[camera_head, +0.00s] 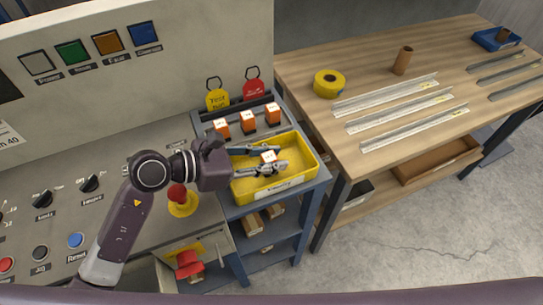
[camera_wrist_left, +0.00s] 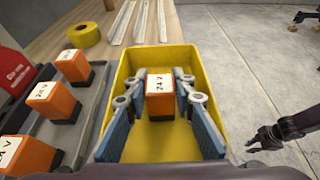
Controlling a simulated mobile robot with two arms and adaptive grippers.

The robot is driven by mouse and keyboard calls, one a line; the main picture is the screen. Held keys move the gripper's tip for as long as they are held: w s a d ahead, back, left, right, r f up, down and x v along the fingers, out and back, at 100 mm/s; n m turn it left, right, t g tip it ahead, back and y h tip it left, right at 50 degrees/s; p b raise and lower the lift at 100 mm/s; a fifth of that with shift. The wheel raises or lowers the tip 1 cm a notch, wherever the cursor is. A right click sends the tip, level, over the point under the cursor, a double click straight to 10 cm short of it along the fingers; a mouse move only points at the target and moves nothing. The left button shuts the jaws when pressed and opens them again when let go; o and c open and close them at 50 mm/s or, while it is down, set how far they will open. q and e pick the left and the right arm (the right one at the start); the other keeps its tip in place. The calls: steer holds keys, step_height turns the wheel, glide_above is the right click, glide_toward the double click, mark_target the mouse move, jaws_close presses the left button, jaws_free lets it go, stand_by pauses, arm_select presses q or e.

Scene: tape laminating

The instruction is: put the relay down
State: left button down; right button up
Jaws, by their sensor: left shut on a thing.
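An orange relay (camera_wrist_left: 160,97) with a white label on top sits between the two fingers of my left gripper (camera_head: 270,158), which is shut on it. The relay (camera_head: 267,155) is over the yellow bin (camera_head: 313,170), inside its outline. Whether its bottom touches the bin floor cannot be told. In the left wrist view the yellow bin (camera_wrist_left: 190,54) surrounds the fingers. My right gripper (camera_wrist_left: 264,138) shows small and dark at the right edge of the left wrist view, well away from the bin; its finger opening is unclear.
Several orange relays (camera_wrist_left: 73,66) stand in a row on the grey rack (camera_head: 205,131) beside the bin. Red and yellow tags (camera_head: 217,99) hang behind it. A red mushroom button (camera_head: 178,195) is on the panel left. The wooden table (camera_head: 300,75) holds yellow tape (camera_head: 329,83) and metal strips.

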arm_select(q)
steer(key=c, duration=1.6)
jaws_free()
